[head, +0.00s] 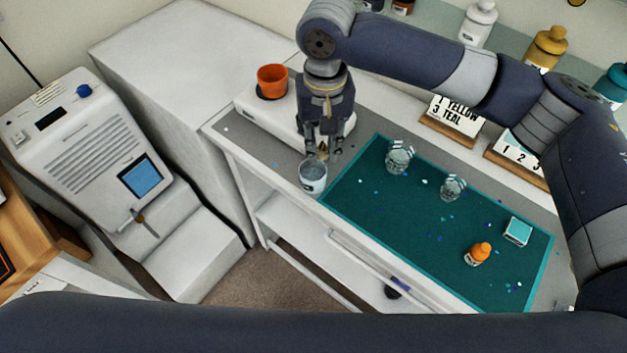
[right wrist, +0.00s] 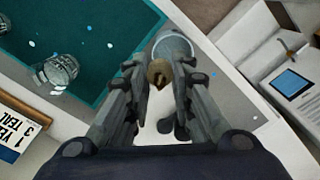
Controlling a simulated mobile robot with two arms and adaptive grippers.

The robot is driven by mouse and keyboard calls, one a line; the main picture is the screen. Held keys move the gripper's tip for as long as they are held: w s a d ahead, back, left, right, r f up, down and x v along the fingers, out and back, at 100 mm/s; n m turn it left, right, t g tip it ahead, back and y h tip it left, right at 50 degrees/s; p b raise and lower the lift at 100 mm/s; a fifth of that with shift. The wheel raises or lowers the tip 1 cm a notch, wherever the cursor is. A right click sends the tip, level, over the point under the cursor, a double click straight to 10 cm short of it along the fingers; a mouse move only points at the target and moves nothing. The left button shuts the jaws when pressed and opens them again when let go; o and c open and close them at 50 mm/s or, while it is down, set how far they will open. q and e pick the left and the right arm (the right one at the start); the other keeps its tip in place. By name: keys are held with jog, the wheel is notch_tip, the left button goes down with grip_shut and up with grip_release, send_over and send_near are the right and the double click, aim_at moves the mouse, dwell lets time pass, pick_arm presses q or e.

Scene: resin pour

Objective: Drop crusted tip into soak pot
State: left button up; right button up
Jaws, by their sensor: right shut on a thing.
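My right gripper (head: 322,150) points down at the back left of the workbench. It is shut on a small tan-brown tip (right wrist: 160,74), which shows between the fingers in the right wrist view. The soak pot (head: 312,178), a clear-looking cup with a label, stands just below and in front of the gripper. In the right wrist view the pot's rim (right wrist: 172,40) lies just beyond the tip. The tip appears over or close to the rim; I cannot tell its exact height. My left gripper is not in view.
A teal mat (head: 390,225) right of the pot bears two clear cups (head: 399,158) (head: 453,188), an orange bottle (head: 478,254) and a small teal-topped box (head: 517,231). An orange cup (head: 272,80) sits on a white unit behind. Number cards (head: 455,117) stand at the back.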

jog(key=o, duration=0.7)
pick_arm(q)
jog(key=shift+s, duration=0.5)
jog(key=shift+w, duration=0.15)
pick_arm(e)
notch_tip(320, 180, up, 12)
